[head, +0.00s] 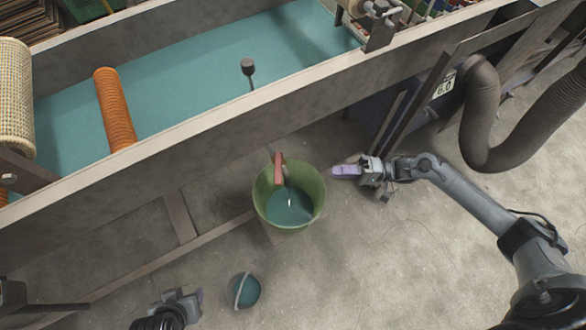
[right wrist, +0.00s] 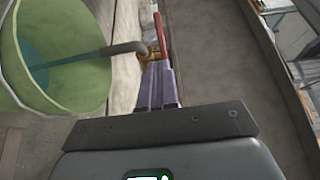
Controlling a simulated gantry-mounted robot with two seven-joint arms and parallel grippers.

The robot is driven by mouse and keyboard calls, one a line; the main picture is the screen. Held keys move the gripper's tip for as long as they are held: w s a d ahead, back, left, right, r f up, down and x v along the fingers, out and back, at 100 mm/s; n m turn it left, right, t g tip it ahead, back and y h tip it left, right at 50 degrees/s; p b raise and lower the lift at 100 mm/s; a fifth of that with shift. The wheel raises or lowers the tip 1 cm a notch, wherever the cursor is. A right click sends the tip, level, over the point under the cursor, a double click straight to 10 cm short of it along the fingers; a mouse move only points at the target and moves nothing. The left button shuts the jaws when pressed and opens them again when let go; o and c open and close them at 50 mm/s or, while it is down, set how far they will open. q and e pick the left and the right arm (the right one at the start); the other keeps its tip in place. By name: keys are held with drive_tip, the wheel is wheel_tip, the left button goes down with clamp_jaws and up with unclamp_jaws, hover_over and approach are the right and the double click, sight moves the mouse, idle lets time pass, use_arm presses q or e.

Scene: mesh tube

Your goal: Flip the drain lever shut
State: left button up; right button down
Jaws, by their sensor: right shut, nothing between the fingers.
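The drain lever (head: 278,168) is a red handle on the outer side of the tank, over the green bucket (head: 264,186). In the right wrist view the red lever (right wrist: 160,35) rises from a brass valve with a grey spout (right wrist: 126,48). A bluish stream seems to run from the spout into the bucket (right wrist: 12,65). My right gripper (head: 336,171) is shut and empty, right of the bucket and apart from the lever in the head view. Its purple fingers (right wrist: 157,70) point toward the valve. My left gripper (head: 199,297) is at the bottom edge; its jaws are unclear.
The long grey tank (head: 190,140) holds teal water, with an orange roller (head: 115,108) across it. A small teal pail (head: 244,290) stands on the floor. A thick grey hose (head: 480,110) hangs at the right.

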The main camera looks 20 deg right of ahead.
drive_tip(key=b, duration=0.4)
approach(278, 169)
drive_tip(key=x, duration=0.3)
drive_tip(key=s+x, duration=0.1)
drive_tip(key=x, duration=0.1)
drive_tip(key=shift+w+a+f, duration=0.1)
drive_tip(key=shift+a+f, duration=0.25)
drive_tip(key=shift+a, duration=0.2)
